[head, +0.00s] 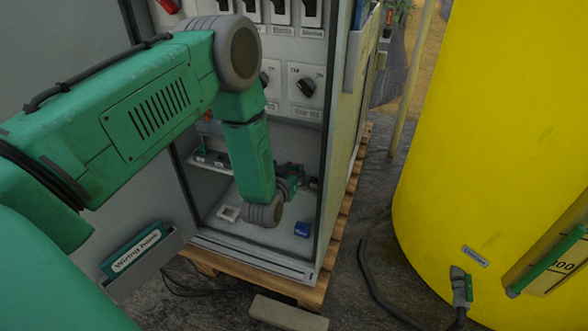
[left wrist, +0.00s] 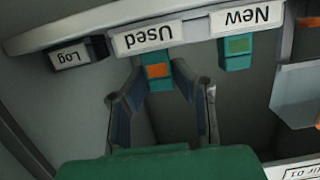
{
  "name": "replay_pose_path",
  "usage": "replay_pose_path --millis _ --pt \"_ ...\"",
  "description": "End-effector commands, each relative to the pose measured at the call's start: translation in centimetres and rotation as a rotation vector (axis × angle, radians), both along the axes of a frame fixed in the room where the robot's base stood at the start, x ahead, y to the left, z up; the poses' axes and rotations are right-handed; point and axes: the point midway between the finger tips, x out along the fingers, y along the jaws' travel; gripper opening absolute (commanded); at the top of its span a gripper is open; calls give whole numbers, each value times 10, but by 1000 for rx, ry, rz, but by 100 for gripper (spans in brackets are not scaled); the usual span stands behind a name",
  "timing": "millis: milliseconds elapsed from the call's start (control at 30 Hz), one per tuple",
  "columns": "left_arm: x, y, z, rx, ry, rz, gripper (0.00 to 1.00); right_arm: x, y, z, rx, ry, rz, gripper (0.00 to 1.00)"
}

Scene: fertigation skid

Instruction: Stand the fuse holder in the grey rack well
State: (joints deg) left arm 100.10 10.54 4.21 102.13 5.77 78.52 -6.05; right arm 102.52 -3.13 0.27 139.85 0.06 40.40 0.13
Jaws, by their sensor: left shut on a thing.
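In the left wrist view a teal fuse holder with an orange patch (left wrist: 158,72) sits at the shelf edge by the label "Used". The fingers of my left gripper (left wrist: 160,90) are closed on its two sides. In the head view my left gripper (head: 290,182) is inside the open cabinet, partly hidden by my own arm; the held piece cannot be made out there. A small pale grey square piece with an opening (head: 228,213), which looks like the rack well, is on the cabinet floor, left of my wrist. My right gripper is not in view.
A similar teal piece with a green patch (left wrist: 238,50) is by the label "New", and a dark piece (left wrist: 78,54) is by "Log". A blue block (head: 302,229) lies on the cabinet floor. The cabinet side wall (head: 342,130) is close to the right. A yellow tank (head: 490,120) stands beyond.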

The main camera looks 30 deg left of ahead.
Motion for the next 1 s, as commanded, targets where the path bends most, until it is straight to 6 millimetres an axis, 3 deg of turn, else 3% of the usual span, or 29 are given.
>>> replay_pose_path --millis 433,467,500,533,867,1000 --pt "0 0 -4 0 -1 0 0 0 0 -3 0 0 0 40" --pt "0 0 -4 0 -1 0 28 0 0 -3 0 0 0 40" --pt "0 0 -4 0 -1 0 42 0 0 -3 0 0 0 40" --pt "0 0 -4 0 -1 0 45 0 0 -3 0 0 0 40" --pt "-2 -1 -4 0 1 0 45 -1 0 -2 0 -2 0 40" --pt "-16 -4 -1 -1 3 -1 45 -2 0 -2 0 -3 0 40"
